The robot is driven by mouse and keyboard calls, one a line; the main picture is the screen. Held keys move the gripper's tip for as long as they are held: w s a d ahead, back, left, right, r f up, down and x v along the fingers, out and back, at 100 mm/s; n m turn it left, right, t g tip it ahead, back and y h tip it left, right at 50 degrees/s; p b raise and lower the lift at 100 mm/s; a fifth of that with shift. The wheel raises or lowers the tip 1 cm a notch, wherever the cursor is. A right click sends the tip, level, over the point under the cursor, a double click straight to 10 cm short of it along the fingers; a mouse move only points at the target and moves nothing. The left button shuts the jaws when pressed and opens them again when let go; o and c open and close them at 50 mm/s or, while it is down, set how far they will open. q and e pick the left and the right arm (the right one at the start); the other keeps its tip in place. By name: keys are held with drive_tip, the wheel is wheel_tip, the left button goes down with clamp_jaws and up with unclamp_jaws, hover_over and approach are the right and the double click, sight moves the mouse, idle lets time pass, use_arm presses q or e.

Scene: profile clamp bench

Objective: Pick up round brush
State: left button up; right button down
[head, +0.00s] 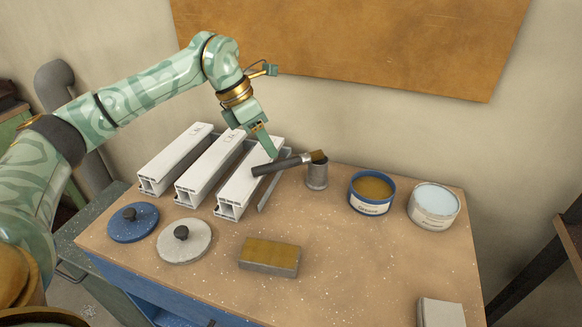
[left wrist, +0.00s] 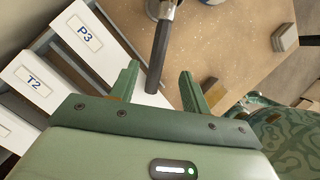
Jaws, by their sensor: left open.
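The round brush (head: 284,164) has a dark handle and a brown bristle end. In the head view its bristle end is at the small metal cup (head: 317,178) and its handle reaches left over the nearest white profile; whether it touches the profile I cannot tell. My left gripper (head: 268,152) is at the handle, pointing down, and hides part of the profile behind it. In the left wrist view the brush handle (left wrist: 160,50) runs down between the open fingers of the left gripper (left wrist: 158,82), with a gap on each side. My right gripper is not in view.
Three white profiles (head: 176,160) lie side by side at the back left. A blue lid (head: 133,224), a grey lid (head: 186,246) and a sanding block (head: 270,256) lie in front. Two open tins (head: 371,204) (head: 433,222) stand right. The bench's right front is mostly clear.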

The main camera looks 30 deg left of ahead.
sight(277, 162)
use_arm(q)
drive_tip(key=shift+d+f, duration=0.2)
drive_tip(key=shift+f, duration=0.3)
drive_tip(key=b+x, duration=0.1)
drive_tip(key=x, duration=0.1)
drive_tip(key=b+x, duration=0.1)
drive_tip(key=x, duration=0.2)
drive_tip(key=shift+w+a+b, duration=0.2)
drive_tip(key=shift+w+b, duration=0.05)
drive_tip(key=shift+b, duration=0.05)
drive_tip(key=shift+s+r, duration=0.1)
drive_tip(key=shift+r, duration=0.1)
drive_tip(key=shift+f+p, duration=0.3)
drive_tip(key=shift+p, duration=0.05)
drive_tip(key=shift+c, duration=0.4)
clamp_jaws()
